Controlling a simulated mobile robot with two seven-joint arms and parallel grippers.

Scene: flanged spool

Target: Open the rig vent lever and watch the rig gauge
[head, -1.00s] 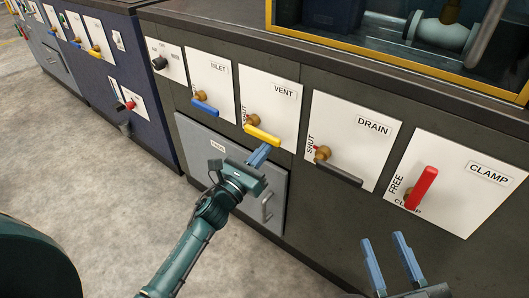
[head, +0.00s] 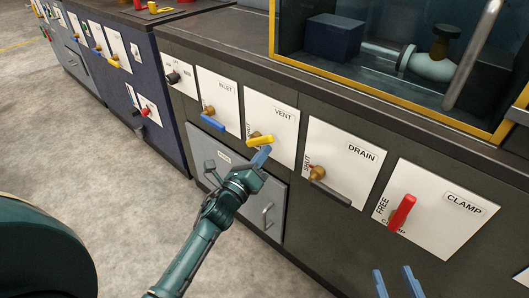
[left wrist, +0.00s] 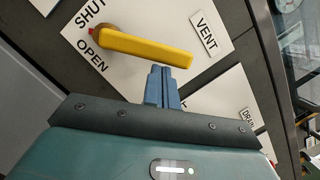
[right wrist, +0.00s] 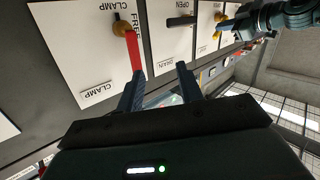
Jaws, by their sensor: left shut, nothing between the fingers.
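The yellow vent lever (head: 261,140) sits on a brass hub on the white VENT plate (head: 284,118). In the left wrist view the lever (left wrist: 145,48) points toward the VENT label side, and its red pointer end lies between the SHUT and OPEN marks. My left gripper (head: 262,154) is shut and empty, its fingertips (left wrist: 160,72) right beside the lever's lower edge near its free end; I cannot tell if they touch. My right gripper (head: 397,276) is open and empty, low in front of the cabinet below the CLAMP plate; its fingers (right wrist: 158,88) are apart. I see no rig gauge.
The blue INLET lever (head: 212,123) is left of the vent lever, the dark DRAIN lever (head: 332,192) and red CLAMP lever (head: 402,213) right. A grey door with a handle (head: 266,215) lies below. A yellow-framed case (head: 400,103) stands above. The floor at left is clear.

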